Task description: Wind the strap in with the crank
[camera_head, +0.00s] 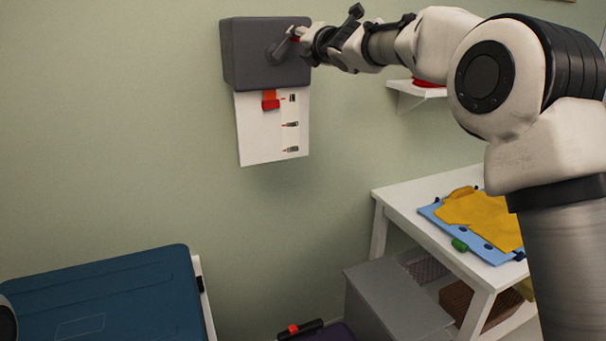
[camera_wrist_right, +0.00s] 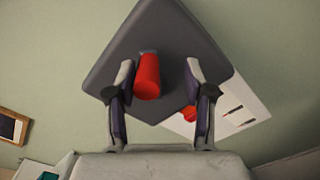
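A dark grey box (camera_head: 250,55) is fixed to the wall. Its crank has a dark grey arm (camera_head: 279,50) and a red handle (camera_wrist_right: 148,78). A short orange strap (camera_head: 268,94) hangs below the box and ends in a red piece (camera_head: 270,104). Behind it is a white panel (camera_head: 262,145) with several red-marked pictures. My right gripper (camera_head: 298,34) is at the crank. In the right wrist view its fingers (camera_wrist_right: 160,76) stand apart on either side of the red handle, nearer to it on the left, with a clear gap on the right. My left gripper is out of view.
A blue case (camera_head: 110,295) is at lower left. A small white shelf (camera_head: 408,88) is on the wall.

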